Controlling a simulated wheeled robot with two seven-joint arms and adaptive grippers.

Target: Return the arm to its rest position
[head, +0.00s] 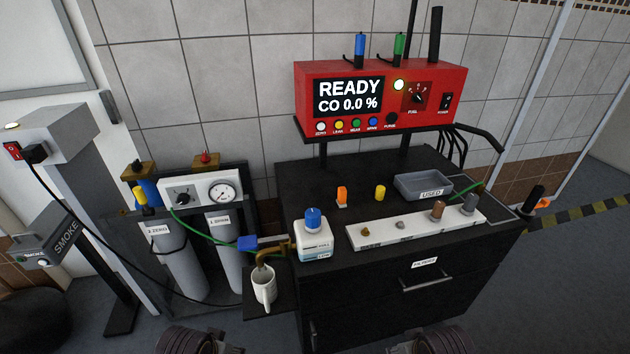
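Neither of my grippers shows in the head view. Two dark ribbed parts at the bottom edge, one left of centre and one right of centre, look like parts of my own arms. They are cut off by the frame, so no fingers can be seen. Both are apart from the black cabinet (300,172) and from everything on it.
A red analyser (450,110) reading READY stands above the cabinet. On the cabinet are a white bottle (314,240), a white strip (385,233) with small parts, and a grey tray (408,197). A white mug (264,287) sits on a low shelf. Gas cylinders (178,262) stand left.

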